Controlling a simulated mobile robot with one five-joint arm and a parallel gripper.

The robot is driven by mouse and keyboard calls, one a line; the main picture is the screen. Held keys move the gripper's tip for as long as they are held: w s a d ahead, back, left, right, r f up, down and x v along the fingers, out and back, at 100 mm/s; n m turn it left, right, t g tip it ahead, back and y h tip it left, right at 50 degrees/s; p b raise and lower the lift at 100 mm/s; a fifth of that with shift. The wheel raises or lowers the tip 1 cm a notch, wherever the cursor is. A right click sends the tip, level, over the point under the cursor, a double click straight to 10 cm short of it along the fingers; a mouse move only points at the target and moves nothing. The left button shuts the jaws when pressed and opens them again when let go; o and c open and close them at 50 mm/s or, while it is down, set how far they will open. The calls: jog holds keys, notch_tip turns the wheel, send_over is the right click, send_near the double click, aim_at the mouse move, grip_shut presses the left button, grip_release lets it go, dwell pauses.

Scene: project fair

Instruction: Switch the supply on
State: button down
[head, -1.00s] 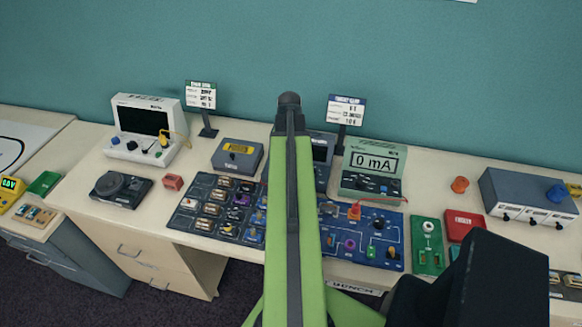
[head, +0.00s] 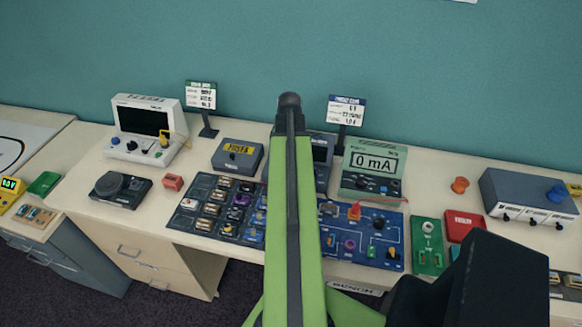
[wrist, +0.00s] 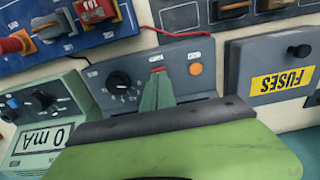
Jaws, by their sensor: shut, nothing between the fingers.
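The supply is a grey box, mostly hidden behind my arm in the head view (head: 322,172). In the wrist view, where things appear upside down, its face (wrist: 190,62) shows a black knob (wrist: 119,80), a round orange button or lamp (wrist: 195,69) and a small red part (wrist: 158,70), perhaps the switch. My gripper (wrist: 158,78) is shut and empty, its green fingertips right at the red part. I cannot tell whether they touch it. The fingers are hidden in the head view.
A green meter (head: 372,168) reading 0 mA stands right of the supply, and a grey fuse box (head: 238,156) stands left. A blue circuit board (head: 385,222) and a parts tray (head: 190,217) lie in front. A sign (head: 346,110) stands behind.

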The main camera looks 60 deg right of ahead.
jog(key=shift+f+b, duration=0.9)
dwell(0.7)
notch_tip(320, 180, up, 7)
jog(key=p, duration=0.7)
jog(key=shift+r, duration=0.1)
